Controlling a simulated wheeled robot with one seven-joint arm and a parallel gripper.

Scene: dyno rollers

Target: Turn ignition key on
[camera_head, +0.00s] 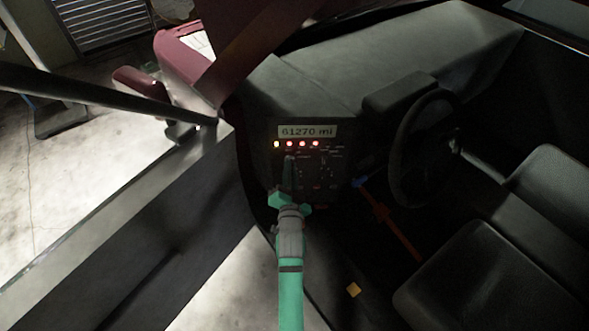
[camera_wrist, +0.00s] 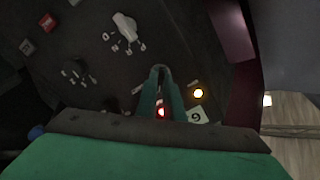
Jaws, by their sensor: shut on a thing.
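The dark dash panel (camera_head: 262,167) in the head view carries the mileage display (camera_head: 307,131), which reads 61270 mi. My gripper (camera_head: 290,158) points up at the panel just below the row of lights. In the wrist view my gripper (camera_wrist: 160,72) has its fingertips together at the panel. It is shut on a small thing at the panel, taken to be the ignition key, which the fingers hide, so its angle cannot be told. A lit red light (camera_wrist: 161,112) shows between the fingers.
A pale knob (camera_wrist: 125,28) with small marks around it and a red label (camera_wrist: 47,22) are on the panel beside my fingertips. The steering wheel (camera_head: 408,150) and dark seats (camera_head: 480,280) are at the right.

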